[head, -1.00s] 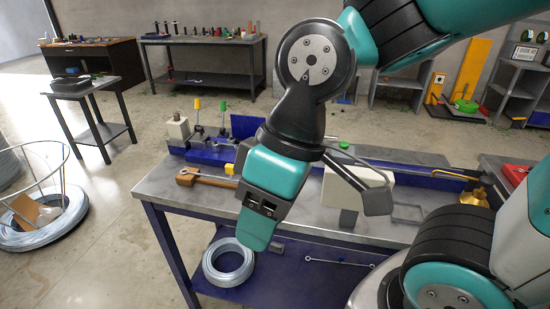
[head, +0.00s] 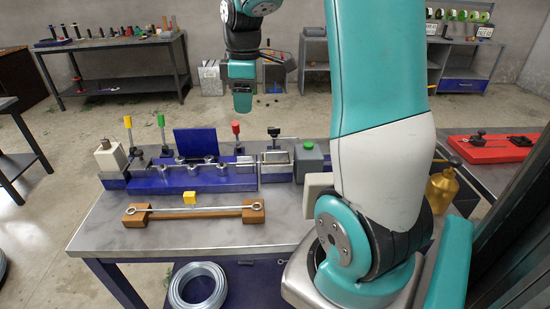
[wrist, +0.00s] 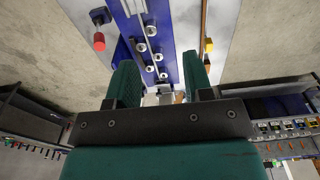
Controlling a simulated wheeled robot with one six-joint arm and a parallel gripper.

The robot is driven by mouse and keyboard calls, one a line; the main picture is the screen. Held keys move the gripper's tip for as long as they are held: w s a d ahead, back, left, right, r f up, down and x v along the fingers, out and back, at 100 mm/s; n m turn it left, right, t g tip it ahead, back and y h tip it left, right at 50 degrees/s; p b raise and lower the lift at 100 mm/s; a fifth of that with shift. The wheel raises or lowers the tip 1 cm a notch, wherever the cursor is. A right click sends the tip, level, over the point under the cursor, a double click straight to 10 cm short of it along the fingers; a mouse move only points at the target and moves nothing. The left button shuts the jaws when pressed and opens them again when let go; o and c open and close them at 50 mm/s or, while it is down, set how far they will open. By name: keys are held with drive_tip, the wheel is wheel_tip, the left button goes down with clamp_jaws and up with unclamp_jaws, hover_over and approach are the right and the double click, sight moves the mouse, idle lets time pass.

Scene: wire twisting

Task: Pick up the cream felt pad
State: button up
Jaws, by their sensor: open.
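I cannot make out the cream felt pad for certain in either view. My gripper (head: 242,98) hangs high beyond the far edge of the workbench (head: 100,222) in the head view, pointing down. In the wrist view my gripper (wrist: 160,78) shows two teal fingers spread apart, with nothing held between them. Past the fingers, the wrist view shows the blue wire-twisting fixture (wrist: 190,72) and the bench. My own arm hides the bench's right part in the head view.
The blue fixture (head: 220,181) carries upright levers with coloured knobs. A wooden holder with a metal rod (head: 190,211) lies in front. A brass can (head: 442,188) and a red plate (head: 490,149) stand at right. A wire coil (head: 198,287) sits on the lower shelf.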

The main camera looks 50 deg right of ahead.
drive_tip(key=s+d+f, duration=0.1)
drive_tip(key=d+f, duration=0.1)
drive_tip(key=d, duration=0.6)
drive_tip(key=p, duration=0.2)
hover_over(271, 151)
drive_tip(key=f, duration=1)
drive_tip(key=shift+w+d, duration=0.15)
drive_tip(key=shift+w, duration=0.25)
drive_tip(key=shift+s+a+f+p, duration=0.15)
drive_tip(key=shift+f+p, duration=0.3)
drive_tip(key=shift+f, duration=1.1)
drive_tip(key=shift+s+a+f+p, duration=0.1)
drive_tip(key=shift+s+f+p, duration=0.25)
drive_tip(key=shift+f, duration=1.2)
drive_tip(key=shift+w, duration=0.1)
drive_tip(key=shift+c, duration=0.2)
drive_tip(key=shift+d, duration=0.1)
clamp_jaws()
